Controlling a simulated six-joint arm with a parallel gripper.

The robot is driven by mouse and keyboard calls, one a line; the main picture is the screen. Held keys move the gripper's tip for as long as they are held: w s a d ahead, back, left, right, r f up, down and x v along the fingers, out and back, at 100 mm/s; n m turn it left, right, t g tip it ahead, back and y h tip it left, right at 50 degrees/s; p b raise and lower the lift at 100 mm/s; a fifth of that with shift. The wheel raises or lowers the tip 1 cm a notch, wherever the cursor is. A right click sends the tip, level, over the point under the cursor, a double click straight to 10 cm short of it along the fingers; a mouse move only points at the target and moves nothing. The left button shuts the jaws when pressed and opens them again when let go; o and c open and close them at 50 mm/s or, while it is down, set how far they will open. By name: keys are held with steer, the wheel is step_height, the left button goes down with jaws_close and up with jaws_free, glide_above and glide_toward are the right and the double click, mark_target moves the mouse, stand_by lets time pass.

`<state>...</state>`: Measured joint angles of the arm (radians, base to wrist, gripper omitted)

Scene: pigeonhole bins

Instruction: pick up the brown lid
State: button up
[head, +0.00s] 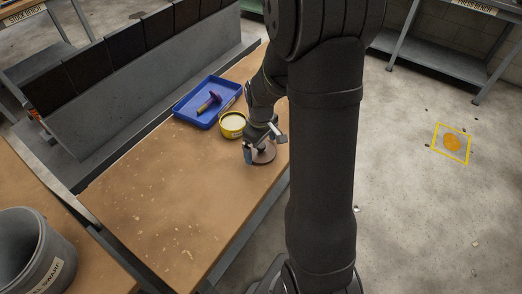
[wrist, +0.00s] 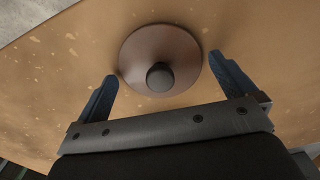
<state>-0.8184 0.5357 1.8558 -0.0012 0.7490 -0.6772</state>
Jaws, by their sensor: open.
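The brown lid (wrist: 142,47) is a round disc with a dark knob (wrist: 160,77) on top, lying on the wooden table. In the wrist view my gripper (wrist: 162,65) is open, with one blue finger on each side of the lid and the knob between them. The fingers look apart from the knob. In the head view the lid (head: 264,153) shows partly under my gripper (head: 260,153), near the table's right edge. My arm hides part of the lid and table there.
A yellow tin (head: 232,125) with a pale top stands just behind the lid. A blue tray (head: 200,120) holding a purple-headed tool (head: 209,102) lies behind it. A grey bin (head: 35,255) stands at front left. The table's front (head: 165,215) is clear.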

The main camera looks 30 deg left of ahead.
steer(key=c, duration=1)
steer(key=shift+r, duration=0.15)
steer(key=shift+r, duration=0.55)
step_height(320, 180, up, 3)
steer(key=shift+f, duration=0.1)
steer(key=w+d+r, duration=0.3)
steer(key=d+r, duration=0.3)
steer(key=d, duration=0.5)
steer(key=n, duration=0.2)
glide_toward(261, 145)
steer(key=w+r, duration=0.3)
steer(key=w, duration=0.2)
steer(key=shift+n, duration=0.6)
steer(key=a, duration=0.4)
steer(key=s+a, duration=0.1)
steer(key=a, duration=0.8)
steer(key=shift+s+a+r, duration=0.2)
steer(key=shift+s+r, duration=0.1)
steer(key=shift+s, duration=0.05)
